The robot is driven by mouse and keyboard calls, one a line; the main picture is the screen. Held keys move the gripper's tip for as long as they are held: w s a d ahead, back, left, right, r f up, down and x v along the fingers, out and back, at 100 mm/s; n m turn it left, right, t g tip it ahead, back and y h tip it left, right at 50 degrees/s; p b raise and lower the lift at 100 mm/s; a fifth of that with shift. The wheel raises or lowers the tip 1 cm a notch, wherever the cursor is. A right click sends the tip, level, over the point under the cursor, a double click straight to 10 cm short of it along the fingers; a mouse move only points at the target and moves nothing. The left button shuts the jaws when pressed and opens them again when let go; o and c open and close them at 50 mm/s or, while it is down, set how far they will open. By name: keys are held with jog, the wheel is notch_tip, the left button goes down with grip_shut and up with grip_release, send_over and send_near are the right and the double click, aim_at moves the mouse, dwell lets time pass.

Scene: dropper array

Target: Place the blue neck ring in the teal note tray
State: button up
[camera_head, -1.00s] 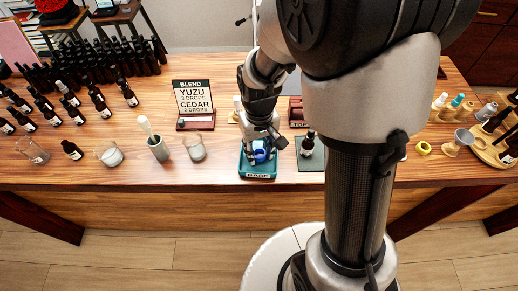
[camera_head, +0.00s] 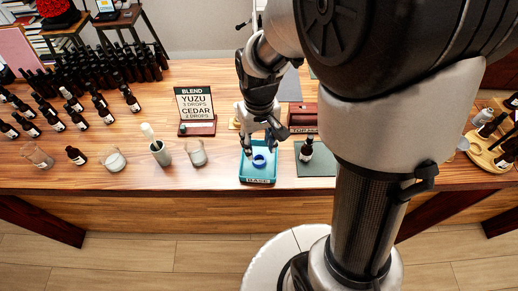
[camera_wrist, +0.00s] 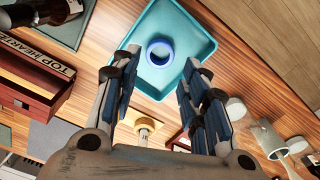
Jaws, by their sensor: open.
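The blue neck ring (camera_head: 259,160) lies flat on the floor of the teal note tray (camera_head: 257,179), which has a label on its front wall. In the wrist view the ring (camera_wrist: 160,43) sits inside the tray (camera_wrist: 207,50), apart from its walls. My gripper (camera_head: 262,150) is above the back part of the tray. In the wrist view its fingers (camera_wrist: 158,75) are spread apart with nothing between them, and the ring lies beyond the fingertips, not touched.
A dark bottle (camera_head: 306,149) stands on a mat right of the tray. A red-brown box (camera_head: 303,115) is behind it. Glass cups (camera_head: 196,153) and a blend sign (camera_head: 196,109) stand to the left. Bare wood lies between the cups and the tray.

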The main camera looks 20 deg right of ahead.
jog(key=s+r+t+p, duration=0.1)
jog(key=s+r, duration=0.2)
jog(key=r, duration=0.4)
jog(key=s+r+t, duration=0.1)
jog(key=s+r, duration=0.3)
jog(key=r, duration=0.3)
jog(key=s+r+t, duration=0.2)
jog(key=s+r, duration=0.1)
jog(key=s, duration=0.5)
jog(key=shift+r+m+t, duration=0.3)
jog(key=shift+r, duration=0.05)
jog(key=shift+f, duration=0.1)
